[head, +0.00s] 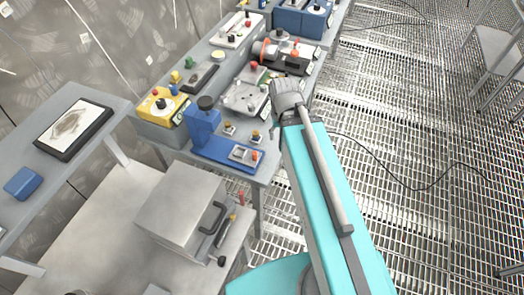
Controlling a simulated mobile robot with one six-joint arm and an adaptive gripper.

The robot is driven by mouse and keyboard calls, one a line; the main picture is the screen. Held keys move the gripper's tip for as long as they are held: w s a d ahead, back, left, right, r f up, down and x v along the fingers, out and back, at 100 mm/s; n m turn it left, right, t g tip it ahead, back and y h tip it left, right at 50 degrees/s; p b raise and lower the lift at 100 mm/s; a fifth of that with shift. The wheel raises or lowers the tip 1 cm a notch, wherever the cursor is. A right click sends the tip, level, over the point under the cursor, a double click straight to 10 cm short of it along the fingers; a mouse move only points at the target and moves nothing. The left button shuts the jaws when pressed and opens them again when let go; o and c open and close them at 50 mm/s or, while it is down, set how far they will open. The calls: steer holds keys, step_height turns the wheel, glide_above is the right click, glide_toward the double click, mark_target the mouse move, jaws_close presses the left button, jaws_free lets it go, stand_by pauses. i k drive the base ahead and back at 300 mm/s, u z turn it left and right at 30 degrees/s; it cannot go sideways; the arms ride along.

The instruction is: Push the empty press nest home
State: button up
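A blue press (205,124) with a black round top stands on the near part of the grey workbench. On its blue base, at the right end, is a small silver plate (241,153) beside an orange-red knob (255,156). This plate looks like the nest, and I see no part on it, but it is too small to be sure. I cannot tell how far it sits from the press column. My turquoise arm reaches up from the bottom, right of the bench, to a grey joint. I cannot make out my gripper's fingers.
Several fixtures crowd the bench behind: a yellow box (160,106), a grey plate fixture (243,96) and a dark device with an orange ring (292,58). A grey metal box (180,203) stands in front. Open grating lies to the right, crossed by a black cable (400,180).

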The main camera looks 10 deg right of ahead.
mark_target(246, 156)
steer(key=z, duration=0.25)
steer(key=k, duration=1)
steer(key=u, duration=0.4)
steer(key=i, duration=0.5)
steer(key=z, duration=0.05)
